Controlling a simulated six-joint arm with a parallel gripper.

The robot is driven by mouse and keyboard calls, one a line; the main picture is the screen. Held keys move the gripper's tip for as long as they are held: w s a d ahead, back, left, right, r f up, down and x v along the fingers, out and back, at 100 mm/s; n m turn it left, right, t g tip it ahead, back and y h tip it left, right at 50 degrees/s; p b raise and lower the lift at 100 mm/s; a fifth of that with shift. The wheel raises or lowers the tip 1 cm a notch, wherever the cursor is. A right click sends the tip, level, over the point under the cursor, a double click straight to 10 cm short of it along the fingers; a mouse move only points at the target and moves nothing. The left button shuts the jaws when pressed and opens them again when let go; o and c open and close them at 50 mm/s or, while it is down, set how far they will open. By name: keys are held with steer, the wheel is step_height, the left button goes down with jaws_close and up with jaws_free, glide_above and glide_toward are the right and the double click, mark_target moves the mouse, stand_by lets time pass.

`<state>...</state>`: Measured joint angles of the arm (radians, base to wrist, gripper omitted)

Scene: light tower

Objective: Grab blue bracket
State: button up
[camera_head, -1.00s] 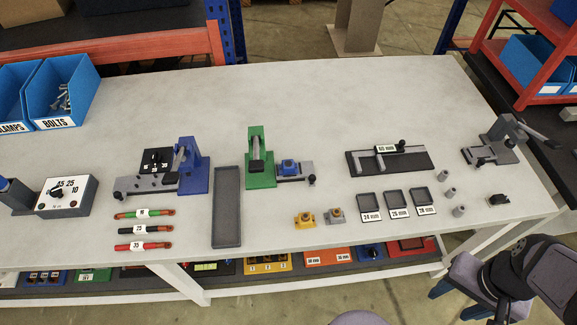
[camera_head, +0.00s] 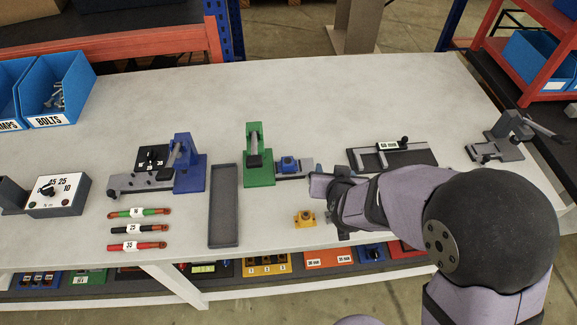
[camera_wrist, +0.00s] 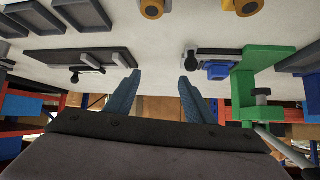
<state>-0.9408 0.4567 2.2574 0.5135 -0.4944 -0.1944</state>
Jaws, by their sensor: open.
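A small blue bracket-like block (camera_head: 289,165) sits on the grey rail beside the green fixture (camera_head: 258,165), near the middle of the table. In the wrist view the same blue block (camera_wrist: 219,71) shows right of my fingers, next to the green fixture (camera_wrist: 262,75). A larger blue upright fixture (camera_head: 190,172) stands further left on the table. My gripper (camera_head: 319,187) is just right of the small blue block, apart from it. In the wrist view its two fingers (camera_wrist: 159,88) are spread with nothing between them.
A yellow block (camera_head: 304,218) lies near the front edge. A long grey tray (camera_head: 224,205) is left of the green fixture. A 60 mm gauge plate (camera_head: 420,158) is behind my arm. The back of the table is clear. My arm hides the front right.

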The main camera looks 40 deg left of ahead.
mark_target(288, 160)
steer(key=shift+n+t+y, duration=0.6)
steer(key=shift+y, duration=0.2)
steer(key=s+a, duration=0.1)
steer(key=a, duration=0.1)
steer(key=s+a, duration=0.1)
steer(key=a, duration=0.1)
steer(key=s+a, duration=0.1)
steer(key=a, duration=0.1)
steer(key=shift+s+a+f, duration=0.15)
steer(key=shift+s+f, duration=0.1)
steer(key=shift+f, duration=0.05)
steer(key=s+a, duration=0.1)
steer(key=s+a+t, duration=0.1)
steer(key=s, duration=0.1)
steer(key=shift+s+a+r+y, duration=0.1)
steer(key=shift+a+r+y, duration=0.05)
steer(key=shift+y, duration=0.15)
steer(key=shift+s+a, duration=0.1)
steer(key=shift+s, duration=0.2)
steer(key=shift+p+x, duration=1.55)
steer(key=shift+x, duration=2.15)
steer(key=shift+a, duration=0.1)
steer(key=shift+r, duration=0.1)
jaws_close()
